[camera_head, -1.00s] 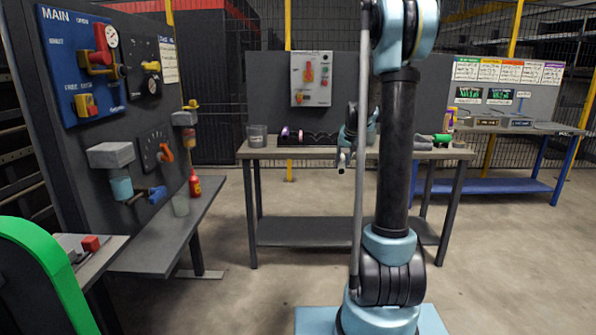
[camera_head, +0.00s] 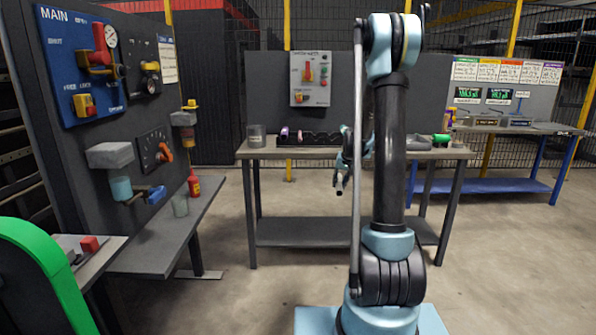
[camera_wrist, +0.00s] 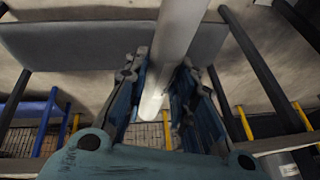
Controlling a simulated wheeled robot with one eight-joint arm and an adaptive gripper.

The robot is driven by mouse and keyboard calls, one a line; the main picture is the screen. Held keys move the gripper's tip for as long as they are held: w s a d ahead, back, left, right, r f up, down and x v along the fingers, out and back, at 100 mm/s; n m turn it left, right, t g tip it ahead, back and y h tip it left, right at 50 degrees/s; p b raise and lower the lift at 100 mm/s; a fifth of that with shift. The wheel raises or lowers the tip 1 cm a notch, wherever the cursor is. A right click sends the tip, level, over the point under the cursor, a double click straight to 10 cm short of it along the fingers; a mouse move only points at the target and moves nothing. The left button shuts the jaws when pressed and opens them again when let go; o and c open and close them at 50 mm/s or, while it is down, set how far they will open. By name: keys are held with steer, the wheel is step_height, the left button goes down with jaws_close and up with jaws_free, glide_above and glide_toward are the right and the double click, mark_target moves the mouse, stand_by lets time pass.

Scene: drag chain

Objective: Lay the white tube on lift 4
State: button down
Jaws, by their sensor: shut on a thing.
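The white tube (camera_wrist: 178,40) runs from the top of the wrist view down between the two blue fingers of my gripper (camera_wrist: 158,97). My gripper is shut on it. In the head view my gripper (camera_head: 340,180) hangs before the middle bench, just left of my upright arm. It is small there, and I cannot clearly make out the tube. On that bench stands a dark notched rack (camera_head: 318,139) with pink and purple pieces at its left end. No number 4 is readable, so I cannot tell which place is lift 4. My arm hides part of the bench.
The middle bench (camera_head: 290,153) also bears a clear cup (camera_head: 256,136) at left and a green roll (camera_head: 441,139) at right. A panel (camera_head: 70,140) with valves stands at left, over a shelf with a red bottle (camera_head: 194,184). The floor before the bench is clear.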

step_height(320, 180, down, 8)
steer(key=s+n, duration=0.2)
steer(key=shift+s+y, duration=0.25)
steer(key=shift+y, duration=0.15)
